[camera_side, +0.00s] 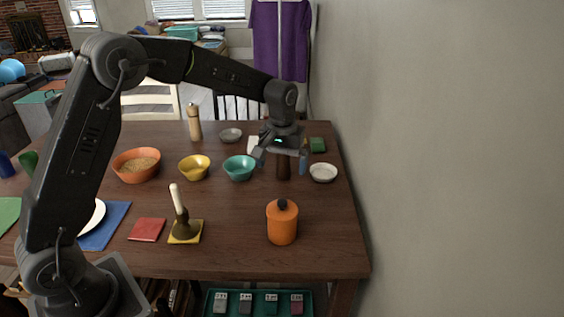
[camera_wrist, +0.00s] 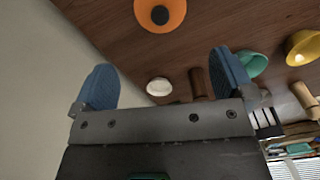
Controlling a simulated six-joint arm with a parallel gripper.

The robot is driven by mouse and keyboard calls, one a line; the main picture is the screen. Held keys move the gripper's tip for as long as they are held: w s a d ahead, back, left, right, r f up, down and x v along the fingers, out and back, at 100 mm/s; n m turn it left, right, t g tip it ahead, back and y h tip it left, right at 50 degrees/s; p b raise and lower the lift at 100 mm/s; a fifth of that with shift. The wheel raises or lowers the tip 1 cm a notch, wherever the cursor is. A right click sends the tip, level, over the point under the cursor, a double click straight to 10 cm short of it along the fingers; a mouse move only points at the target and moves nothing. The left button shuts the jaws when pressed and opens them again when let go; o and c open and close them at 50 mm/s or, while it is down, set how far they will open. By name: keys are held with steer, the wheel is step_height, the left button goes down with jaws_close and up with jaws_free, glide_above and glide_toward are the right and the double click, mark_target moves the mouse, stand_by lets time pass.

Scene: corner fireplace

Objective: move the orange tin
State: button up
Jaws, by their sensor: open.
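The orange tin (camera_side: 282,224), a rounded can with a dark knob on its lid, stands upright near the front right of the wooden table. In the wrist view the tin (camera_wrist: 160,14) shows at the top edge, partly cut off, with its dark knob facing the camera. My gripper (camera_side: 281,161) is open and empty, above the back right part of the table, behind and apart from the tin. Its two blue fingertips (camera_wrist: 164,82) are spread wide in the wrist view, with the tin beyond them.
A brown cylinder (camera_side: 283,166) stands beneath or just behind my gripper. A white bowl (camera_side: 323,173), teal bowl (camera_side: 239,168) and yellow bowl (camera_side: 194,168) stand nearby. A bell-like object with a pale handle (camera_side: 181,216) is left of the tin. The wall (camera_side: 430,150) borders the table's right.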

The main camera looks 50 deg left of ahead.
mark_target(282, 201)
stand_by(0.3)
step_height(282, 201, down, 14)
steer(key=shift+r, duration=0.1)
stand_by(0.5)
steer(key=c, duration=0.7)
steer(key=shift+a, duration=0.1)
steer(key=shift+c, duration=0.2)
